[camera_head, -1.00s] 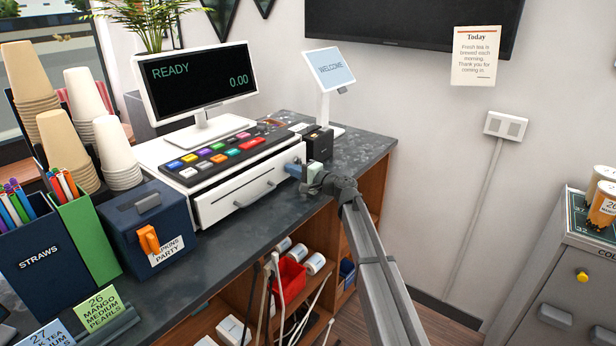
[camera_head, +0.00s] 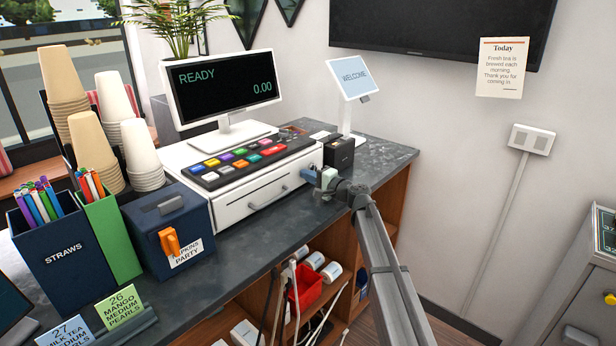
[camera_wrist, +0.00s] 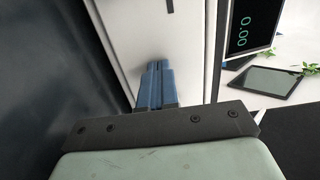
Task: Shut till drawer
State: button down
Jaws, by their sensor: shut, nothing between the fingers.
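The till (camera_head: 240,165) stands on the dark counter, with coloured keys on its sloped top. Its white till drawer (camera_head: 245,206) has a thin grey handle and looks flush or nearly flush with the till body. My gripper (camera_head: 312,176) is at the right end of the drawer front, its blue fingers pointing at it. In the wrist view my gripper (camera_wrist: 158,68) is shut and empty, with its fingertips against or very close to the white drawer front (camera_wrist: 128,45). Exact contact cannot be told.
A monitor (camera_head: 222,85) stands behind the keys. A small black box (camera_head: 340,152) and a welcome screen (camera_head: 353,75) are right of the till. A navy napkin box (camera_head: 170,228) stands left of it. Open shelves lie under the counter (camera_head: 240,262).

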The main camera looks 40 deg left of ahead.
jog(key=d, duration=1.4)
